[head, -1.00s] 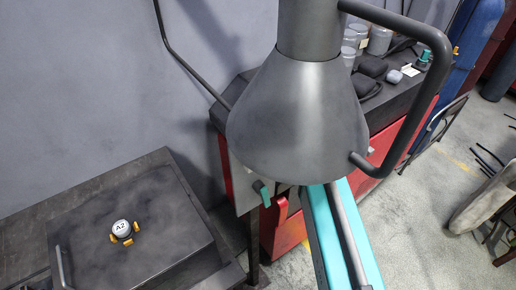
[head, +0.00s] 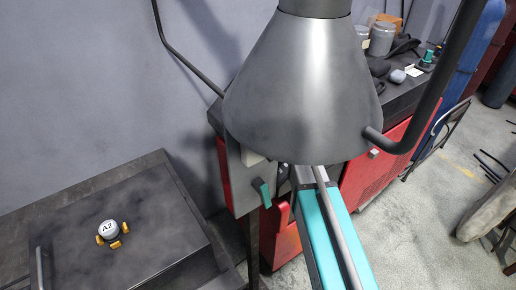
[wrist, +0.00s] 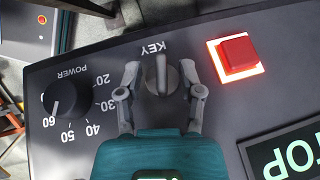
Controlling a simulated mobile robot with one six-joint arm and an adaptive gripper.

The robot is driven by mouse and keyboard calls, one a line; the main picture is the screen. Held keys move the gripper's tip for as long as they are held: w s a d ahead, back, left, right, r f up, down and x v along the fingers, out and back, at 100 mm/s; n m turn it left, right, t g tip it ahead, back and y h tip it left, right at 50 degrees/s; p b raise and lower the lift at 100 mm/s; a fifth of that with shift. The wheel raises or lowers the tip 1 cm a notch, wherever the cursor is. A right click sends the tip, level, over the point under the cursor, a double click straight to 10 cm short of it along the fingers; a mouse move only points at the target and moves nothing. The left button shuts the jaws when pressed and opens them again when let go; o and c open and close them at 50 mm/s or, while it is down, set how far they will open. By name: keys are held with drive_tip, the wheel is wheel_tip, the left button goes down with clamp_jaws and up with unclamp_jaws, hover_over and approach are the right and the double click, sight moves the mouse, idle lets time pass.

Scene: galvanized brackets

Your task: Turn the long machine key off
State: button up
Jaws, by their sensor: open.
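The machine key (wrist: 161,77) is a grey knob with a long raised grip, on a dark panel under the upside-down word KEY in the wrist view. Its grip points up and down in that picture. My gripper (wrist: 164,78) is open, with one finger on each side of the key. Small gaps seem to show between the fingers and the knob; I cannot tell whether either touches. In the head view my teal and grey arm reaches under a grey hood, and my gripper and the key are hidden there.
A black POWER dial (wrist: 64,98) is left of the key on the panel. A lit red square button (wrist: 236,54) is close on the right, above a STOP label (wrist: 290,155). The grey hood (head: 300,90) hangs over my arm, with a bent pipe (head: 430,95) beside it.

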drive_tip(key=shift+a+f, duration=0.2)
drive_tip(key=shift+f, duration=0.3)
drive_tip(key=shift+b, duration=0.3)
clamp_jaws()
